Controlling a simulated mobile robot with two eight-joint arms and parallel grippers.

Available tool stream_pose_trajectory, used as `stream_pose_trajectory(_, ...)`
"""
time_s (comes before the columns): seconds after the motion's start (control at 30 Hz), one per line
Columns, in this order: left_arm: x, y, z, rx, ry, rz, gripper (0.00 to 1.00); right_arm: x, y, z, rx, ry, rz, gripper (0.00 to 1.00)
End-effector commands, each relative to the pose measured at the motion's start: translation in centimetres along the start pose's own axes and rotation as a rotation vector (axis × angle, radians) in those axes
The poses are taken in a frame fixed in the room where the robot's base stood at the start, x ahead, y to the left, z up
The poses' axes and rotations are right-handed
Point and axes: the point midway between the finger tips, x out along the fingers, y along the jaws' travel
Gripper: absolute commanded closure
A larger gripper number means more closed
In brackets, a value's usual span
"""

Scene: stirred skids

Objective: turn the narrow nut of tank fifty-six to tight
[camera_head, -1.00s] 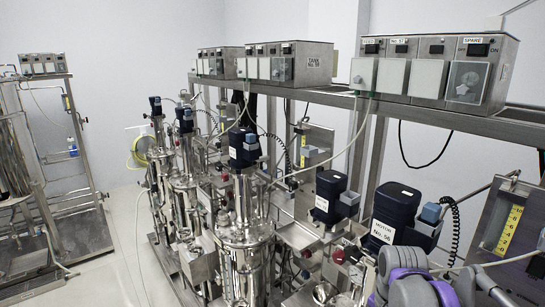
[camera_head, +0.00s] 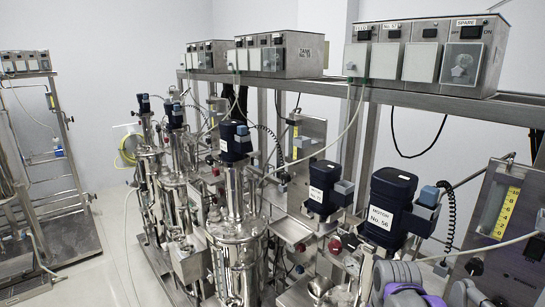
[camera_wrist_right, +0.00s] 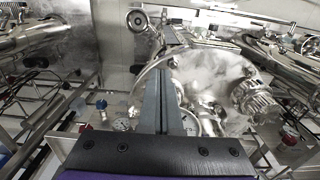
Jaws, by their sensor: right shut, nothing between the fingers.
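The motor labelled "Motor No. 56" (camera_head: 388,208) is a dark blue unit at the right of the head view. The tank beneath it is mostly hidden. In the right wrist view, a round shiny steel lid (camera_wrist_right: 215,75) lies under my right gripper (camera_wrist_right: 168,62), whose fingers are shut and empty. A ribbed steel nut (camera_wrist_right: 256,101) sits at the lid's right side. A small round handle (camera_wrist_right: 138,20) stands beyond the fingertips. I cannot tell which fitting is the narrow nut. My left gripper is not in view.
Steel tanks with blue motors (camera_head: 236,142) stand in a row to the left. Control boxes (camera_head: 425,52) sit on the rail above. Cables and a gauge panel (camera_head: 500,210) crowd the right. Open floor (camera_head: 100,260) lies at the lower left.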

Motion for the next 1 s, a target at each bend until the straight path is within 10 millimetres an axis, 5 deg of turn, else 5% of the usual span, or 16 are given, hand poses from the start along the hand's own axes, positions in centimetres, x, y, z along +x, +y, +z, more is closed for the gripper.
stream_pose_trajectory(1.0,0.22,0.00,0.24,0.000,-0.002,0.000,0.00,0.46,-0.26,-0.55,0.000,0.001,-0.001,1.00)
